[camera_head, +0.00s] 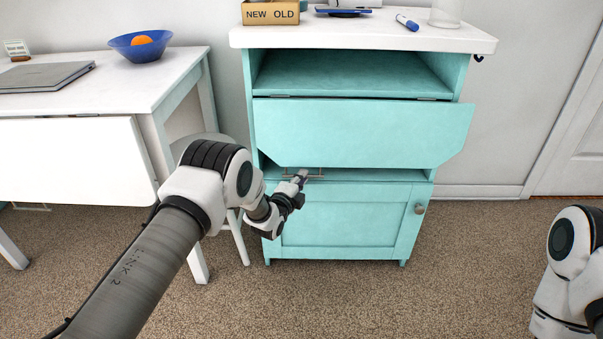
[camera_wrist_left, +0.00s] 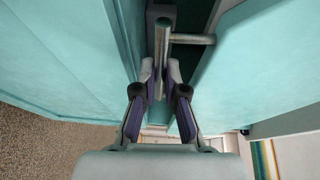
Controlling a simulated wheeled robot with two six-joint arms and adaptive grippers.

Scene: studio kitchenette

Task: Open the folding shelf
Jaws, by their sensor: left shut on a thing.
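The folding shelf (camera_head: 365,130) is the teal panel with slanted lower corners on the front of the teal cabinet. It hangs from hinges along its top edge, and its lower edge stands out from the cabinet with a gap below. My left gripper (camera_head: 299,178) is at its metal bar handle (camera_head: 317,176), near the lower left. In the left wrist view the fingers of my left gripper (camera_wrist_left: 160,76) are shut on the handle (camera_wrist_left: 162,50), beside the tilted panel (camera_wrist_left: 262,65). My right gripper is outside the view; only part of my right arm shows.
Below the panel is a closed cupboard door (camera_head: 345,218) with a round knob (camera_head: 420,209). An open compartment (camera_head: 350,75) lies above. The white cabinet top (camera_head: 380,38) carries a box (camera_head: 270,13) and a blue marker (camera_head: 407,22). A white table (camera_head: 180,62) and stool (camera_head: 232,215) stand left.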

